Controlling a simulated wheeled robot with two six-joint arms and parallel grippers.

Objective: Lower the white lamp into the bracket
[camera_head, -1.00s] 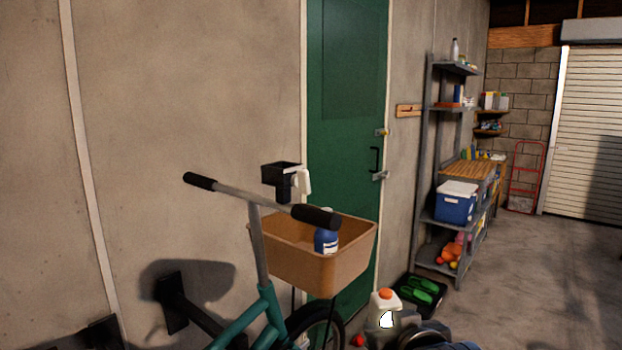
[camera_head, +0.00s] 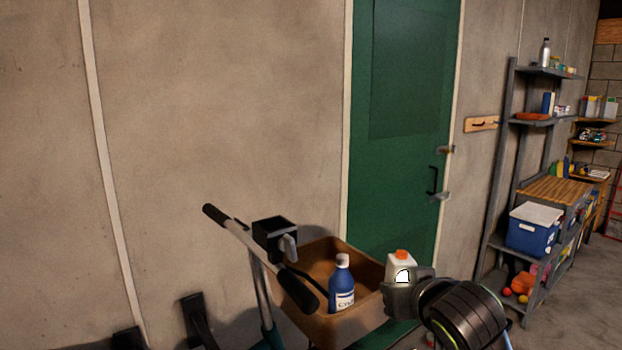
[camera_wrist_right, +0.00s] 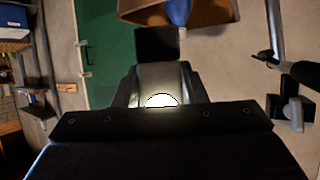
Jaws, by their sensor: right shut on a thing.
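The white lamp (camera_head: 402,276) shows as a bright glowing patch at my right gripper (camera_head: 394,293), which is shut on it. In the right wrist view the lamp's glow (camera_wrist_right: 161,100) shows between the fingers (camera_wrist_right: 160,82); most of its body is hidden. The bracket, as far as I can tell, is the black open-topped box (camera_head: 275,237) on the bicycle's handlebar, with a pale grey piece on its side. It also shows at the right of the wrist view (camera_wrist_right: 291,113). The gripper is apart from it, to its right, past the basket. My left gripper is not in view.
The handlebar (camera_head: 245,243) with black grips crosses near the bracket. A brown basket (camera_head: 325,253) holds a blue bottle (camera_head: 342,285) between bracket and gripper. A white jug with an orange cap (camera_head: 401,256) stands behind the gripper. A green door (camera_head: 405,130) and shelves are beyond.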

